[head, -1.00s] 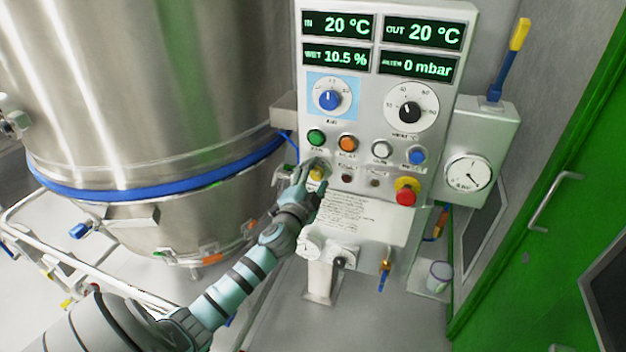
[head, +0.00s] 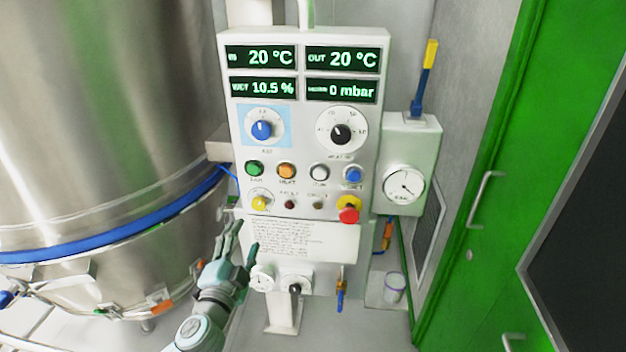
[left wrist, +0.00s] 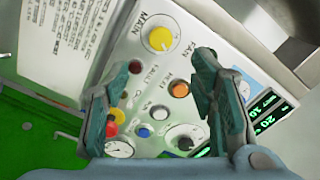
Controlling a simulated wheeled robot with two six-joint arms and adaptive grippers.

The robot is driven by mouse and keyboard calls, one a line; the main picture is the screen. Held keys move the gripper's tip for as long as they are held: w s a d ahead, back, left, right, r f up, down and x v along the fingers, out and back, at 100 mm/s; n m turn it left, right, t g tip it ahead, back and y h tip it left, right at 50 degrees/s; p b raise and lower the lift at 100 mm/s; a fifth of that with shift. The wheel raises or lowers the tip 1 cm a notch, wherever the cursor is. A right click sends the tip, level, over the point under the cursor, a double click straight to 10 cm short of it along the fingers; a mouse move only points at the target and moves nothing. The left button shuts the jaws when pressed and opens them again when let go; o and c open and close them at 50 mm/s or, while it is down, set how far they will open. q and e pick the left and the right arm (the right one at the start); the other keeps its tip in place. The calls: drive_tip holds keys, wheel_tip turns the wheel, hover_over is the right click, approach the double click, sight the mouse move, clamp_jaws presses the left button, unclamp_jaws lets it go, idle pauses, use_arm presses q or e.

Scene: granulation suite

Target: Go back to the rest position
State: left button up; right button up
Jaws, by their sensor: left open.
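My left gripper (head: 240,250) is in front of the lower left of the white control panel (head: 305,225), below the yellow main knob (head: 260,201). Its fingers are spread apart with nothing between them. In the left wrist view the left gripper (left wrist: 155,85) is open, with the panel face beyond it and the yellow knob (left wrist: 162,39) past the fingertips. The fingers look apart from the knob. My right gripper is in neither view.
A large steel vessel (head: 100,110) with a blue band stands at the left. A gauge box (head: 408,150) with a blue-and-yellow lever is right of the panel. A green door (head: 500,120) with handles is at the right. A small cup (head: 394,287) stands low beside the panel.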

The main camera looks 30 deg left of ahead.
use_arm(q)
drive_tip(key=s+a+f+n+g+h, duration=0.1)
drive_tip(key=s+f+g, duration=0.25)
drive_tip(key=f, duration=0.85)
drive_tip(key=s+f+n+g, duration=0.15)
drive_tip(key=s+f, duration=0.25)
drive_tip(key=f, duration=0.7)
drive_tip(key=s+a+f+n+g+h, duration=0.1)
drive_tip(key=s+f+g, duration=0.3)
drive_tip(key=f, duration=0.8)
drive_tip(key=s+d+f+n+g+h, duration=0.1)
drive_tip(key=s+d+f, duration=0.3)
drive_tip(key=s, duration=0.5)
drive_tip(key=s+d+f+n+g+h+b, duration=0.1)
drive_tip(key=s+d+f+g, duration=0.2)
drive_tip(key=s+d+f, duration=0.2)
drive_tip(key=s+d+f+n+g+h, duration=0.1)
drive_tip(key=s+d+f, duration=0.3)
drive_tip(key=s+f, duration=0.4)
drive_tip(key=s+n+g, duration=0.1)
drive_tip(key=s, duration=0.4)
drive_tip(key=shift+s+d+g+b, duration=0.2)
drive_tip(key=shift+s+g+b, duration=0.1)
drive_tip(key=shift+g, duration=0.1)
drive_tip(key=shift+w, duration=0.1)
